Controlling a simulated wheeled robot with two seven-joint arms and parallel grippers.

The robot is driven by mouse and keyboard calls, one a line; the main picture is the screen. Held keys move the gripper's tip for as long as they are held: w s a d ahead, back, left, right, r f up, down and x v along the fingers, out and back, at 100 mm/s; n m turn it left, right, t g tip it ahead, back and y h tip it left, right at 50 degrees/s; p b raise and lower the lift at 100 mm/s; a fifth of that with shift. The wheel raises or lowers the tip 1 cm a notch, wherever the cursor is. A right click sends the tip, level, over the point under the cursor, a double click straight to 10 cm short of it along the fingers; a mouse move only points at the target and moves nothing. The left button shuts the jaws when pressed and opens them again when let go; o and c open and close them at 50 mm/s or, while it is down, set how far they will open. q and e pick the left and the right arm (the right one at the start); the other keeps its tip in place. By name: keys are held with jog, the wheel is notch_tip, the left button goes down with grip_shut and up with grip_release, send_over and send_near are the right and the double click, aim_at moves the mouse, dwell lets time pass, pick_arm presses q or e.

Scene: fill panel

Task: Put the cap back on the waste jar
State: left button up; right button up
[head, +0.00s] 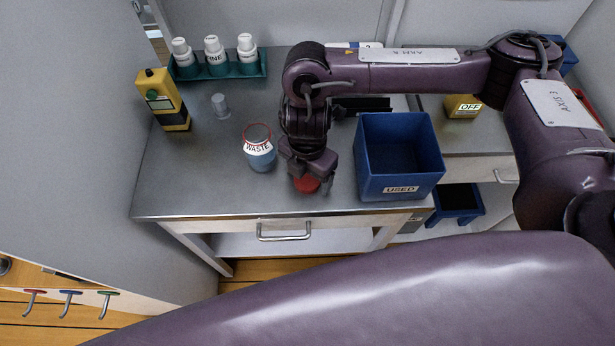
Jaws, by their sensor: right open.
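The waste jar (261,160) stands upright on the grey bench, with a white "WASTE" label and a red rim at its mouth. A red cap (306,184) lies on the bench to the right of the jar, near the front edge. My right gripper (307,180) points down directly over the cap, its fingers open around or just above it. The fingers hide part of the cap, and I cannot tell whether they touch it. My left gripper is not in view; a large purple arm link of mine crosses the foreground.
A blue "USED" bin (398,160) stands close to the right of my right gripper. A green rack (218,68) with white-capped bottles, a yellow device (163,100) and a small grey stopper (220,105) are at the back left. The bench front left (190,185) is clear.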

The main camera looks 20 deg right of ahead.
aim_at(308, 178)
jog(key=shift+f, duration=0.15)
jog(key=shift+c, duration=0.3)
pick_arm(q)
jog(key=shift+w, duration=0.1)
pick_arm(e)
jog(key=c, duration=1)
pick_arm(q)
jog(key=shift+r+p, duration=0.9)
pick_arm(e)
notch_tip(308, 178, up, 20)
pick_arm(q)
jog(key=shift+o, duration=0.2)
